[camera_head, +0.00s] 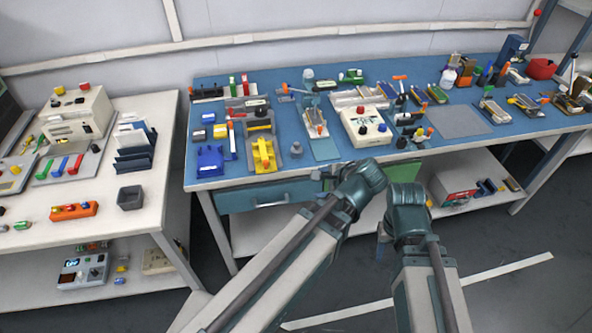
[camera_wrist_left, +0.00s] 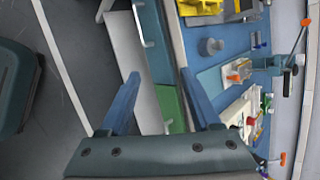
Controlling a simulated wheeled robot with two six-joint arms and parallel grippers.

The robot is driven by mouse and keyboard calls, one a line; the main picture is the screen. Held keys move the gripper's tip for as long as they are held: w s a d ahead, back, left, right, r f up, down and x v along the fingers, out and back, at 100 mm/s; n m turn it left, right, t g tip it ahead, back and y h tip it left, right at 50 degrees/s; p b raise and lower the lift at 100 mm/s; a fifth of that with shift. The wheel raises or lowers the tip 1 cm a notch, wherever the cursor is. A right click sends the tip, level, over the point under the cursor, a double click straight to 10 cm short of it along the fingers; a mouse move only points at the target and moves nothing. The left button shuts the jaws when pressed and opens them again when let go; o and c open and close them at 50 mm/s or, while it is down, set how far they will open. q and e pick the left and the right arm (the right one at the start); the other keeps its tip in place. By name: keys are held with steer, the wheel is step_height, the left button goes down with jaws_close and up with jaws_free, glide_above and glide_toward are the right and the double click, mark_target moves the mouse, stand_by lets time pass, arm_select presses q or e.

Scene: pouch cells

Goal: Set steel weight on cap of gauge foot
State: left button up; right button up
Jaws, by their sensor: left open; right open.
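A small grey knobbed cylinder, which looks like the steel weight (camera_head: 296,148), stands on the blue bench top near its front edge. It also shows in the left wrist view (camera_wrist_left: 212,46). To its right is a fixture (camera_head: 315,122) with orange parts, also in the left wrist view (camera_wrist_left: 238,72); I cannot tell whether it is the gauge foot, and its cap is not clear. My left gripper (camera_wrist_left: 160,78) is open and empty, in front of the bench edge and apart from the weight. My right gripper (camera_head: 405,195) is in front of the bench, its fingers mostly hidden.
A yellow fixture (camera_head: 263,154) and blue bin (camera_head: 210,160) stand left of the weight. A pale blue mat (camera_head: 325,149) lies right of it. A white instrument (camera_head: 364,126) stands further right. A grey mat (camera_head: 459,121) is bare. A white side table (camera_head: 150,185) is left.

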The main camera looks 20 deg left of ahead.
arm_select(q)
steer(key=w+a+f+m+t+y+b, duration=0.1)
steer(key=w+a+m+t+y+b, duration=0.1)
steer(key=b, duration=0.4)
steer(key=w+a+f+m+t+y+b, duration=0.1)
steer(key=w+f+m+t+y+b, duration=0.1)
steer(key=w+m+b, duration=0.2)
steer(key=w+a+f+m+t+y+b, duration=0.2)
steer(key=w+m+b, duration=0.1)
steer(key=m+b, duration=0.4)
steer(key=shift+w+a+f+t+b, duration=0.25)
steer(key=shift+w+a+t+b, duration=0.1)
steer(key=shift+w+b, duration=0.1)
steer(key=shift+w+r+m+t+y, duration=0.2)
steer(key=shift+r+m+t+y, duration=0.1)
steer(key=shift+m, duration=0.4)
arm_select(e)
step_height(320, 180, down, 21)
arm_select(q)
steer(key=shift+w, duration=0.1)
arm_select(e)
steer(key=shift+a+f, duration=0.1)
